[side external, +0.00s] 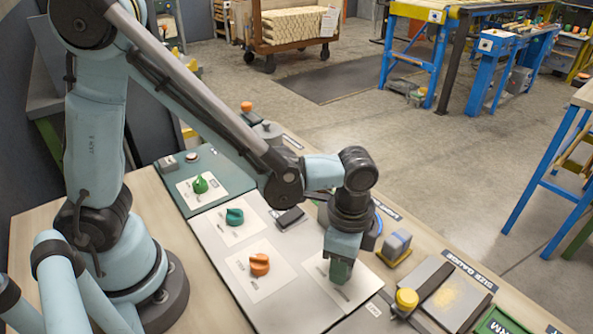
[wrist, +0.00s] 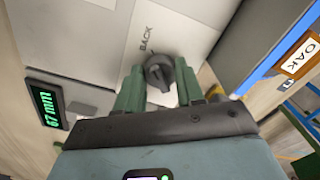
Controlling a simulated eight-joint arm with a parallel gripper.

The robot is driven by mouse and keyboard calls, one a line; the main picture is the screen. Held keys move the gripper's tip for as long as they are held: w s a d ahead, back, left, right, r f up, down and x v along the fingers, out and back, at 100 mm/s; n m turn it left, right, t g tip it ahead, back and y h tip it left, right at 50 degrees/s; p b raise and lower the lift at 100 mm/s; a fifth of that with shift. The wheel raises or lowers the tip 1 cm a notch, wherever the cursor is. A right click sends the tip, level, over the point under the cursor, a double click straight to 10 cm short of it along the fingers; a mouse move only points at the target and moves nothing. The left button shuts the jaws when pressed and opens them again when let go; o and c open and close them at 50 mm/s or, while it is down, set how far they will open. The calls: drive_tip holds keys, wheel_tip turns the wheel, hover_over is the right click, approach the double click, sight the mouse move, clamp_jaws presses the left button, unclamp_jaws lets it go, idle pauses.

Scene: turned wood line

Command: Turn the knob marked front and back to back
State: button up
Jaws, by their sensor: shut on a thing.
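A dark grey knob (wrist: 158,72) sits on a white plate (wrist: 172,30) in the wrist view. The word BACK is printed on the plate beyond the knob. My gripper (wrist: 160,88) has its green fingers shut on the knob, one on each side. In the side view my gripper (side external: 340,270) points down over the plate (side external: 364,283) at the near right of the panel, and hides the knob there. The marking for front is not readable in either view.
A green knob (side external: 200,185), a teal knob (side external: 234,217) and an orange knob (side external: 260,264) stand on neighbouring plates. A grey block on a yellow base (side external: 396,246) and a yellow-topped part (side external: 406,299) stand close to the right. A display (wrist: 46,104) reads 67 mm.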

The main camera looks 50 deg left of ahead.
drive_tip(key=o, duration=1)
drive_tip(key=shift+o, duration=0.2)
wheel_tip(320, 180, up, 12)
drive_tip(key=s+a+n+t, duration=0.1)
drive_tip(key=a+n+t, duration=0.6)
drive_tip(key=a+n, duration=0.4)
drive_tip(key=a, duration=0.5)
drive_tip(key=shift+s+a+n, duration=0.15)
drive_tip(key=shift+a+n, duration=0.15)
drive_tip(key=shift+n, duration=0.1)
